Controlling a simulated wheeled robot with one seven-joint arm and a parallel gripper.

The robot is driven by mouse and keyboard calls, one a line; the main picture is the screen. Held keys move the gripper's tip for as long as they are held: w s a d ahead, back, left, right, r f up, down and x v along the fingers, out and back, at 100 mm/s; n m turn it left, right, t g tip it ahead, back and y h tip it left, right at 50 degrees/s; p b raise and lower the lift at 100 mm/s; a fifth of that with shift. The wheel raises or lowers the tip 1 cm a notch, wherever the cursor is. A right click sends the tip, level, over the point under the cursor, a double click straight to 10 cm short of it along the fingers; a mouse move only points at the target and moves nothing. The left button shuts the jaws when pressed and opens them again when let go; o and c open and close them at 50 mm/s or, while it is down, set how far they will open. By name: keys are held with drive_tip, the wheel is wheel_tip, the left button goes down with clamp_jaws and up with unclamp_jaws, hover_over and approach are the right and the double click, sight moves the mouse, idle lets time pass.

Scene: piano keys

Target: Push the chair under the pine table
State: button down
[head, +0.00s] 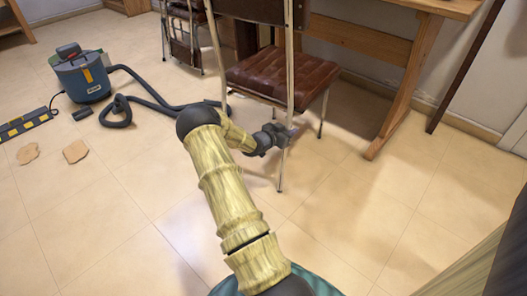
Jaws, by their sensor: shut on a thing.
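The chair (284,78) has a brown padded leather seat and pale thin metal legs. It stands upright at top centre in the head view, its backrest towards me and cut off by the frame's top. The pine table (400,80) is behind it and to the right, with a slanted wooden leg and a wide lower board. The chair's seat is in front of that board. My gripper (284,136) is at the chair's near right leg, below seat height, and is shut on it. The fingertips are small and dark here.
A blue vacuum cleaner (82,79) with a black hose (150,88) lies left of the chair. A second dark chair (186,35) stands behind.

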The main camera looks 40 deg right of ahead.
drive_tip(key=shift+w+d+r, duration=0.15)
drive_tip(key=shift+d+r, duration=0.15)
drive_tip(key=shift+w+d, duration=0.15)
drive_tip(key=shift+d, duration=1.15)
drive_tip(key=shift+w+d, duration=0.1)
drive_tip(key=shift+d, duration=1.15)
drive_tip(key=c, duration=1)
unclamp_jaws()
drive_tip(key=shift+f, duration=0.15)
drive_tip(key=shift+s+a, duration=0.1)
